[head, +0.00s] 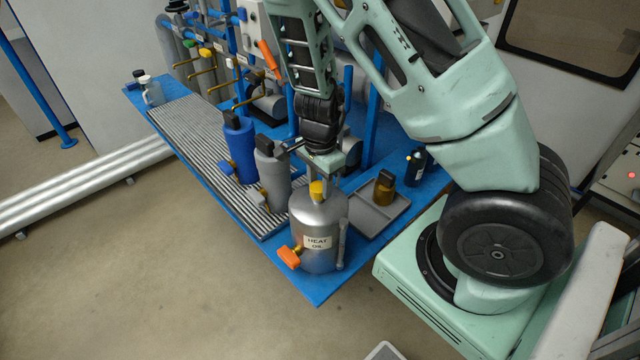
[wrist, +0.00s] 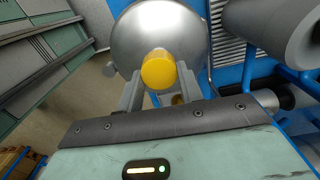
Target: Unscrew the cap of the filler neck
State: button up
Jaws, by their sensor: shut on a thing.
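The silver vessel labelled "HEAT OIL" (head: 318,250) stands upright at the front edge of the blue bench. It carries an orange-handled tap (head: 288,257) low on its left side. The yellow cap (head: 317,189) sits on its top at the filler neck. In the wrist view the cap (wrist: 158,70) shows as a yellow disc over the silver vessel (wrist: 160,32). My gripper (wrist: 158,84) points down over the vessel, its two fingers shut on the cap from both sides. Whether the cap's thread is loose cannot be told. The neck below the cap is mostly hidden.
A grey tray (head: 378,222) with an amber bottle (head: 384,188) stands right of the vessel. A grey canister (head: 272,172) and a blue canister (head: 239,147) stand close behind left. A dark bottle (head: 415,166) stands at right. The floor at front left is clear.

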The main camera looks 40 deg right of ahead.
jog(key=n, duration=0.2)
jog(key=shift+n, duration=0.3)
jog(key=shift+w+f+n+b, duration=0.1)
jog(key=shift+f+n+b, duration=0.05)
jog(key=shift+n+b, duration=0.6)
jog(key=n, duration=0.3)
jog(key=shift+n+b, duration=0.45)
jog(key=shift+n, duration=0.2)
jog(key=n, duration=0.3)
jog(key=shift+a+b, duration=0.1)
jog(key=shift+b, duration=0.25)
